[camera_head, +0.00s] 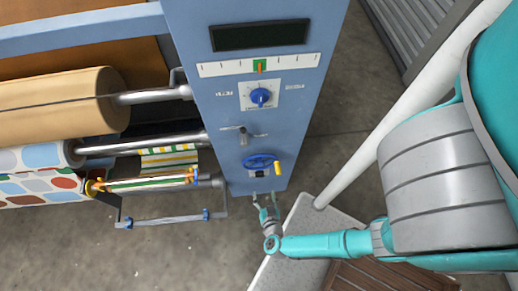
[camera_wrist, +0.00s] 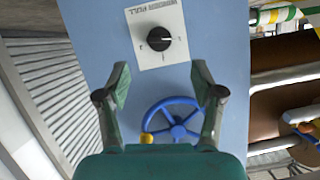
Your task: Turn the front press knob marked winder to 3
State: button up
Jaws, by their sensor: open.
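The winder knob (camera_wrist: 160,43) is a round black knob on a white plate (camera_wrist: 147,62) with printed lettering, on the blue press front. A short white pointer mark on it points to the right in the wrist view. The few scale marks on the plate are too small to read. My gripper (camera_wrist: 164,85) is open, with nothing between its fingers. Its fingers appear on either side below the knob in the wrist view, apart from it. In the head view my gripper (camera_head: 264,197) is at the foot of the press panel, where the knob cannot be made out clearly.
A blue handwheel (camera_head: 260,160) with a yellow handle is close to the gripper; it also shows in the wrist view (camera_wrist: 172,118). A blue knob (camera_head: 260,97) and a lever (camera_head: 243,136) are higher up. Rollers (camera_head: 65,103) stand left; a grey slab (camera_head: 308,222) is below right.

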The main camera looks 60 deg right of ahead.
aim_at(260, 175)
jog(key=x, duration=0.9)
jog(key=shift+d+f, duration=0.2)
jog(key=shift+d, duration=0.1)
dwell(0.4)
jog(key=shift+w, duration=0.15)
jog(key=c, duration=1.1)
